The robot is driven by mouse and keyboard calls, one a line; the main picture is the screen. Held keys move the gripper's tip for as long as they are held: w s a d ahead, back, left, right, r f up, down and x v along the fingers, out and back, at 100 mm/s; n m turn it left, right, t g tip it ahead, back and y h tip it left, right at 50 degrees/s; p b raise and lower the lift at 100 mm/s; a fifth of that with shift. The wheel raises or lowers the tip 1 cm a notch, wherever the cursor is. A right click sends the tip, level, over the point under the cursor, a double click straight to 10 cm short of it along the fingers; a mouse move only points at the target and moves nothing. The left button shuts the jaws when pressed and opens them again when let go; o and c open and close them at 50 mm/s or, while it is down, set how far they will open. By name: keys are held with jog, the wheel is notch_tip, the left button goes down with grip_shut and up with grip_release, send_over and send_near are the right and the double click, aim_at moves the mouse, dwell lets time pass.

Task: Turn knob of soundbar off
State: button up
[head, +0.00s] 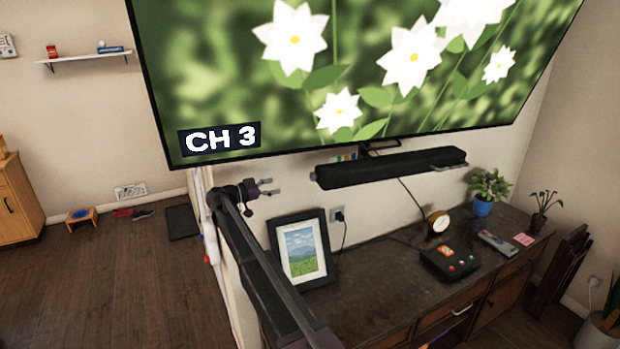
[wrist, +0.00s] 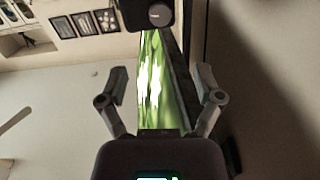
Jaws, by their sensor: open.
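The soundbar (head: 390,168) is a long black bar on the wall just below the television. In the wrist view its dark end shows at the top, with a round grey knob (wrist: 160,14) on it. In the head view a small bump at the soundbar's left end may be this knob. My gripper (head: 268,187) is left of that end, at about its height in the picture, with a gap between. In the wrist view my gripper (wrist: 162,76) has its two fingers wide apart and nothing between them. The knob lies ahead of the fingertips, roughly centred between them. Its setting cannot be read.
The large television (head: 360,70) hangs right above, showing flowers and "CH 3". Below stands a dark cabinet (head: 375,290) with a picture frame (head: 301,252), a clock (head: 438,222), a black box with coloured buttons (head: 450,261) and plants. Bare wall lies between gripper and soundbar.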

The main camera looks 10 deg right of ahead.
aim_at(311, 177)
jog(key=shift+d, duration=0.1)
jog(key=x, duration=1.3)
jog(key=shift+w+d, duration=0.15)
jog(key=shift+d, duration=0.2)
jog(key=c, duration=1.2)
